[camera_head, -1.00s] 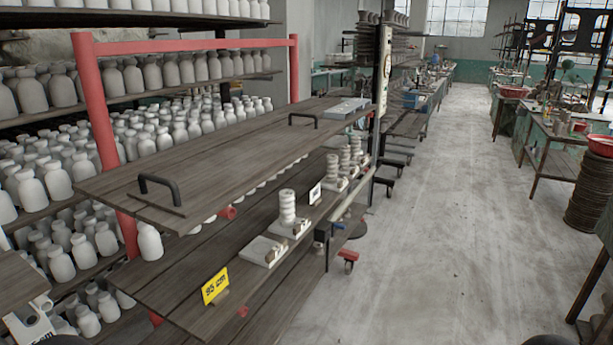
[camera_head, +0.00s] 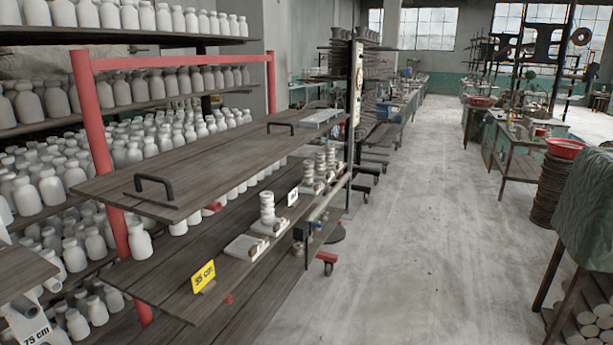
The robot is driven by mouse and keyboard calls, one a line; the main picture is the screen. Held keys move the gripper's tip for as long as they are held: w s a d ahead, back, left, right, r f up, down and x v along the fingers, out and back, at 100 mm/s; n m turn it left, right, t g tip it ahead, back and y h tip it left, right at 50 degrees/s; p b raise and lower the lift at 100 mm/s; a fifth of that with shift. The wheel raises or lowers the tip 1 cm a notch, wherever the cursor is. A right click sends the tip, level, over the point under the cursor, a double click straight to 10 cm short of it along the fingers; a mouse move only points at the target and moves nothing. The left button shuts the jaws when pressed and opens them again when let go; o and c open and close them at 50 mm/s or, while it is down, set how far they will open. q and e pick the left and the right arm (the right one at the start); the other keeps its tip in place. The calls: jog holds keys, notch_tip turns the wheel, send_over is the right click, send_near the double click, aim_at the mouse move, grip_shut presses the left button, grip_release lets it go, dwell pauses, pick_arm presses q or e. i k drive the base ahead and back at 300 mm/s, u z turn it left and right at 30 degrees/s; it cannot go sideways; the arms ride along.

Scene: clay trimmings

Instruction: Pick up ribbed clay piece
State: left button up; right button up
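Ribbed pale clay pieces stand on flat light slabs on the lower shelf board of the red-framed rack. More ribbed clay pieces (camera_head: 320,165) stand farther back along the same board. Small lumps lie on the slabs, too small to make out. Neither of my grippers shows in the head view.
The upper board (camera_head: 215,160) with black handles overhangs the lower board (camera_head: 180,265). A yellow "95 cm" sign (camera_head: 203,276) stands at the lower board's near edge. Bottles fill the shelves at left. The aisle floor (camera_head: 420,240) is clear; a draped table (camera_head: 597,215) stands at right.

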aim_at(308, 179)
jog(key=z, duration=0.05)
jog(key=i, duration=0.9)
jog(key=u, duration=0.2)
jog(key=k, duration=0.9)
jog(key=z, duration=0.05)
jog(key=i, duration=0.95)
jog(key=z, duration=0.95)
